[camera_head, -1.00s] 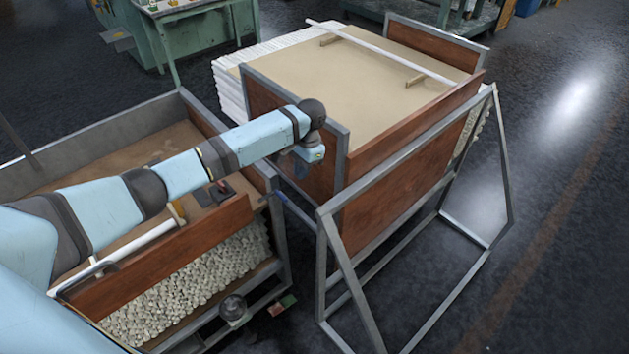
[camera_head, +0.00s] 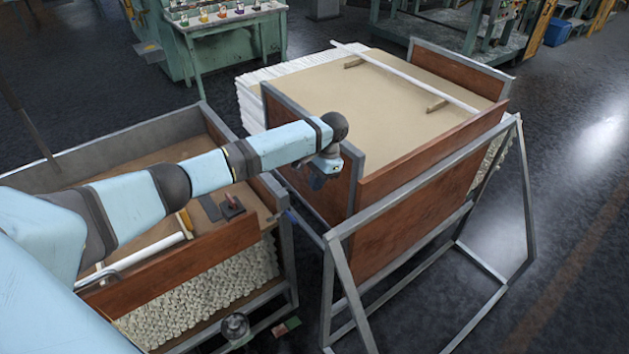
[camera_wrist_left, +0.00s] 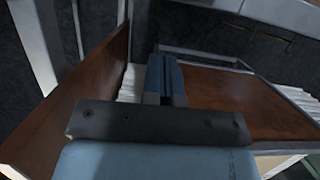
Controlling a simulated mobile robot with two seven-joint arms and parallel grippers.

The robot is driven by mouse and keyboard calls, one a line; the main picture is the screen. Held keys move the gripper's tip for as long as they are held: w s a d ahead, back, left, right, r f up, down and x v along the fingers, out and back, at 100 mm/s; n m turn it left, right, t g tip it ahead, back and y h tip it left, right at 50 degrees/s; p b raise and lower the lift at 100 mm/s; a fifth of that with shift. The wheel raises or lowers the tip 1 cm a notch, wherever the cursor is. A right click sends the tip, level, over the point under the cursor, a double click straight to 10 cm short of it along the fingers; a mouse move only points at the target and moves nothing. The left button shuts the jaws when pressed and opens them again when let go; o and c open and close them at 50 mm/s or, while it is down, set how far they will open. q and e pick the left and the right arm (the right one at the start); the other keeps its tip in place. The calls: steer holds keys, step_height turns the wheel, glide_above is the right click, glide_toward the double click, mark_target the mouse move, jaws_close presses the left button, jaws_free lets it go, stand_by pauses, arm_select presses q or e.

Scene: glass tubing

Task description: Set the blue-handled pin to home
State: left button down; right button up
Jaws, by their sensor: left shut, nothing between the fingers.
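A small blue piece (camera_head: 291,216), which may be the pin's blue handle, shows at the frame post between the two carts in the head view. It is too small to make out its shape or setting. My left gripper (camera_head: 321,178) hangs from the wrist above and to the right of it, in front of the near end panel of the right cart. In the wrist view my left gripper's blue fingers (camera_wrist_left: 166,78) are together with nothing between them. No pin can be made out in the wrist view. My right gripper is not in view.
The right cart (camera_head: 425,170) has red-brown panels, a tan top and a grey slanted frame (camera_head: 523,200). The left cart (camera_head: 210,256) holds stacked white tubes, with a small dark block (camera_head: 231,208) on its tan surface. Dark floor (camera_head: 560,270) lies open at right.

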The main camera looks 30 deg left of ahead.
arm_select(q)
steer(key=s+a+f, duration=0.2)
steer(key=s+f, duration=0.3)
steer(key=f, duration=0.2)
steer(key=shift+s+a+p, duration=0.15)
steer(key=shift+s+p, duration=0.05)
steer(key=shift+p, duration=0.15)
